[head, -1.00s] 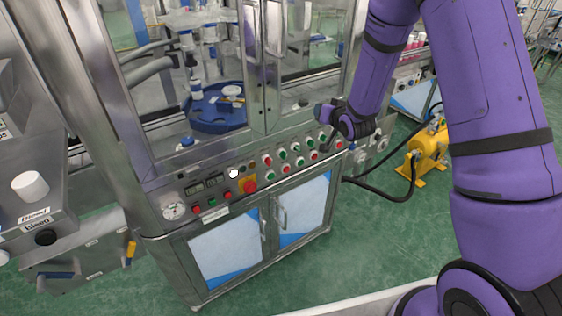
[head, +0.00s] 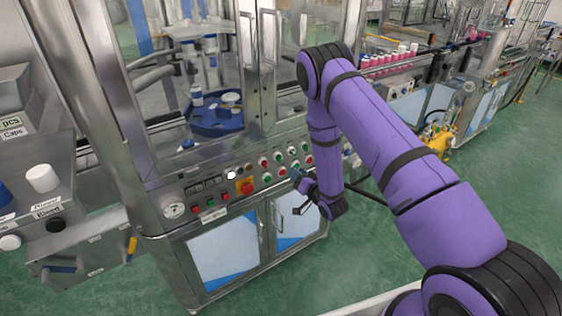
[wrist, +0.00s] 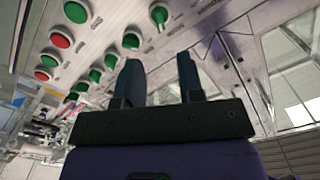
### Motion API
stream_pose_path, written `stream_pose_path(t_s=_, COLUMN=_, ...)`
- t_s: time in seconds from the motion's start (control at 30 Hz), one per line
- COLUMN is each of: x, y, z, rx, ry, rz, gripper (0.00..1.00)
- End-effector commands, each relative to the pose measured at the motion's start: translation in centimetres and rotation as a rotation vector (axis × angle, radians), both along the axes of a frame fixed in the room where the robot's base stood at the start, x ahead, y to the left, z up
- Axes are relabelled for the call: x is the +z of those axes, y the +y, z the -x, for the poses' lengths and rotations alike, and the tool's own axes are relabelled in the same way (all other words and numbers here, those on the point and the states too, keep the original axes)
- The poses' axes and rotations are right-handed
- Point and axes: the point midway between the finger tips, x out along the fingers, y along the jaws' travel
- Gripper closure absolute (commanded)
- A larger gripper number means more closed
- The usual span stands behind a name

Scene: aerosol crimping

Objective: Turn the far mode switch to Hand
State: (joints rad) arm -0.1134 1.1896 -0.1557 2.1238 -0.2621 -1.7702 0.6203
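The control panel (head: 245,181) of the steel machine carries rows of red, green and white buttons and knobs. I cannot tell for certain which one is the far mode switch, and no Hand label is readable. My gripper (head: 298,192) is just in front of and below the right part of this panel. In the wrist view my gripper (wrist: 159,68) has its two dark fingers apart with nothing between them. Beyond the fingertips, a green knob (wrist: 158,15) with a raised lever shows at the top, apart from the fingers. My forearm hides the panel's right end in the head view.
Below the panel are cabinet doors with handles (head: 262,222). A yellow pump (head: 440,138) stands on the green floor behind my arm.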

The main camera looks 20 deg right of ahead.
Motion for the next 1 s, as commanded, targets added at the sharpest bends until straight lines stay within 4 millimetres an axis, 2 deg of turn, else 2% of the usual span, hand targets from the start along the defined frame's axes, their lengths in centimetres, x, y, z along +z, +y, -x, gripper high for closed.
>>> stream_pose_path(t_s=0.3, x=0.1, y=1.7, z=-5.2, rx=0.002, ry=-0.004, rz=0.001, gripper=0.65)
stream_pose_path(t_s=0.5, x=0.1, y=2.6, z=-7.9, rx=0.0, ry=-0.002, rz=0.001, gripper=0.65)
stream_pose_path(t_s=0.7, x=0.1, y=3.1, z=-9.2, rx=0.001, ry=-0.001, rz=0.001, gripper=0.65)
stream_pose_path(t_s=1.0, x=0.1, y=3.1, z=-9.4, rx=0.0, ry=0.0, rz=0.001, gripper=0.65)
